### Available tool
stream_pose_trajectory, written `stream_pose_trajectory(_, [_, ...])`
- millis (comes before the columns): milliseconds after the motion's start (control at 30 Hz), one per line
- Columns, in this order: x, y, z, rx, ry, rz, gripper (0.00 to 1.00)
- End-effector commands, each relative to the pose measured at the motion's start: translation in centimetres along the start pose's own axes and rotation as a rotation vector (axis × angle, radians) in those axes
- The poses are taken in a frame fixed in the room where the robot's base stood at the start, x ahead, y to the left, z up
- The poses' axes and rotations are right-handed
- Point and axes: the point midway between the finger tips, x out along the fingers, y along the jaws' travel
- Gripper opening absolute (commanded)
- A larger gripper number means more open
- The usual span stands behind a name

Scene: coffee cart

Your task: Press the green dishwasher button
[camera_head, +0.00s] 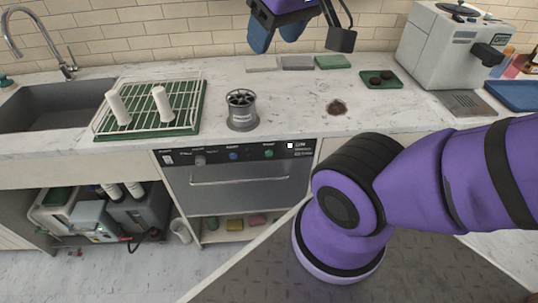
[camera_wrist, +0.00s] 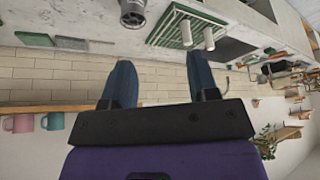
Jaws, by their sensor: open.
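The dishwasher (camera_head: 240,190) is built in under the counter, with a dark control strip along its top edge. The green button (camera_head: 268,154) sits on the right part of that strip, right of a blue button (camera_head: 233,155). My gripper (camera_head: 277,38) shows at the top of the head view, above the counter and well apart from the button. In the wrist view my gripper (camera_wrist: 160,75) has its two blue fingers spread wide with nothing between them. The green button does not show in the wrist view. My purple arm comes in from the right, beside the dishwasher's right end.
A grey metal canister (camera_head: 241,112) stands on the counter above the dishwasher. A drying rack (camera_head: 150,107) with white cylinders is left of it, beside the sink (camera_head: 50,108). A coffee machine (camera_head: 440,50) stands back right. The floor before the dishwasher is partly clear.

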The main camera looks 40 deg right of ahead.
Motion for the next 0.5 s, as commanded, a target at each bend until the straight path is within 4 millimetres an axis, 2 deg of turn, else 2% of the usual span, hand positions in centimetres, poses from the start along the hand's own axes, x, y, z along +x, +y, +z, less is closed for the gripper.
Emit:
stream_pose_trajectory(33, [0.00,0.00,0.00,0.000,0.000,0.000,0.42])
stream_pose_trajectory(200, [0.00,0.00,0.00,0.000,0.000,0.000,0.03])
stream_pose_trajectory(233, [0.00,0.00,0.00,0.000,0.000,0.000,0.00])
stream_pose_trajectory(500, [0.00,0.00,0.00,0.000,0.000,0.000,0.00])
